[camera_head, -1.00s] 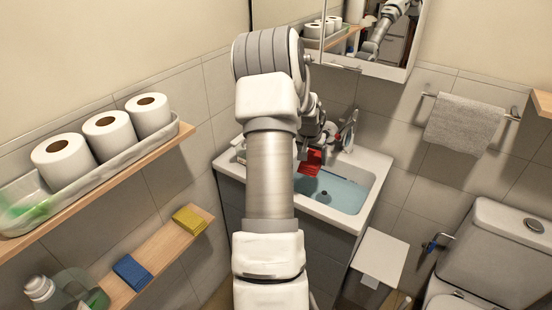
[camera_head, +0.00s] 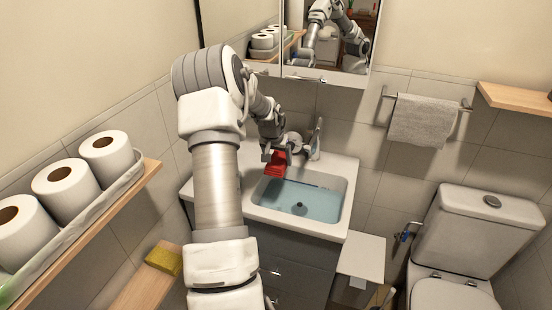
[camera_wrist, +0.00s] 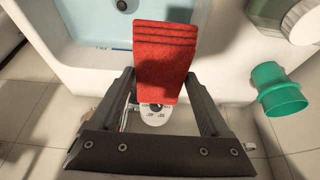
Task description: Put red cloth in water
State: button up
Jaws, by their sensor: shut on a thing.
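The red cloth (camera_head: 278,163) is folded and held in my gripper (camera_head: 270,152), above the left side of the sink basin in the head view. In the wrist view the red cloth (camera_wrist: 163,60) sits between the two fingers of my gripper (camera_wrist: 160,88), which is shut on it. The sink holds blue water (camera_head: 305,203), with a dark drain showing through. The water also shows at the top left of the wrist view (camera_wrist: 88,20). The cloth looks to be above the water, not in it. The gripper's tips are partly hidden in the head view.
The white sink rim (camera_head: 300,226) surrounds the water, with a tap (camera_head: 316,140) behind it. A green cup (camera_wrist: 277,90) is at the right in the wrist view. A yellow cloth (camera_head: 164,259) lies on the lower shelf. A toilet (camera_head: 458,245) stands at the right.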

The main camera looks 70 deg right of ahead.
notch_tip(320, 180, down, 15)
jog(key=b, duration=1.1)
jog(key=shift+f, duration=0.2)
jog(key=o, duration=1)
jog(key=shift+r+p, duration=3.75)
jog(key=shift+r, duration=3.3)
